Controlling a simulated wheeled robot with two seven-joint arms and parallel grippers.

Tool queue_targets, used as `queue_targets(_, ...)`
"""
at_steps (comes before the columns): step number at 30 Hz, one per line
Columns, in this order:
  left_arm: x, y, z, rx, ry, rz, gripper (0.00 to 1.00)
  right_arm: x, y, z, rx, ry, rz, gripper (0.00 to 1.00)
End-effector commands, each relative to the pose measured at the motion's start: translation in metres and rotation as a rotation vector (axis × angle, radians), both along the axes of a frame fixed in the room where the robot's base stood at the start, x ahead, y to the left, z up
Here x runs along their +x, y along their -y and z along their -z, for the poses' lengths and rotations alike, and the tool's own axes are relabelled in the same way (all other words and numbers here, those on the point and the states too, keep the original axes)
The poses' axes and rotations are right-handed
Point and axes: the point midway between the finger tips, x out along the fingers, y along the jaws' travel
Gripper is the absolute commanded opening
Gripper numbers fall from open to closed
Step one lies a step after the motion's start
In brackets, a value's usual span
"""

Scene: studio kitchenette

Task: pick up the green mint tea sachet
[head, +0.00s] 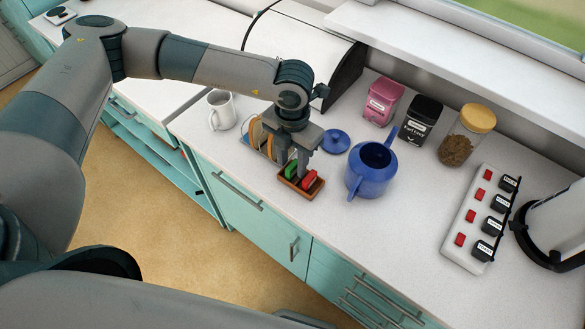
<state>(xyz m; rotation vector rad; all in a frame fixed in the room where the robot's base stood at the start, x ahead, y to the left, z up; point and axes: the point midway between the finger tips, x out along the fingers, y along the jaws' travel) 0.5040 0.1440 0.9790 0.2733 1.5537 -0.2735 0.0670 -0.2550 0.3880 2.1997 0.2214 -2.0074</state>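A small brown wooden tray (288,186) stands near the counter's front edge. In it lie a green sachet (291,171) and, to its right, a red sachet (309,180); labels are too small to read. My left gripper (293,165) points down over the tray's left part, directly at the green sachet, with its fingers apart on either side of it. The fingers partly hide the sachet, and I cannot tell whether they touch it. My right gripper is not in view.
A rack with tan discs (257,132) and a white mug (221,110) stand left of the gripper. A blue teapot (367,171), its lid (335,141), pink (383,101) and black (421,119) canisters, a jar (466,136) and a power strip (468,226) stand right.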

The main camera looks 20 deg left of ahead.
Motion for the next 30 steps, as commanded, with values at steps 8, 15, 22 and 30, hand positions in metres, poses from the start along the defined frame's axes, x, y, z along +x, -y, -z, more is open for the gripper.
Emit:
queue_targets(8,0.0,0.0,0.0,0.0,0.0,0.0,0.0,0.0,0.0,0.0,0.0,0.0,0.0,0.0)
queue_targets(15,0.0,0.0,-0.001,0.0,0.001,0.0,0.0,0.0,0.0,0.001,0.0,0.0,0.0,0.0)
queue_targets(22,0.001,0.0,-0.012,-0.002,0.002,0.0,0.0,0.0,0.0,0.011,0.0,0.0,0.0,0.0)
queue_targets(30,-0.012,0.011,-0.045,-0.003,0.002,0.008,0.0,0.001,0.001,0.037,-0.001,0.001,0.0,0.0)
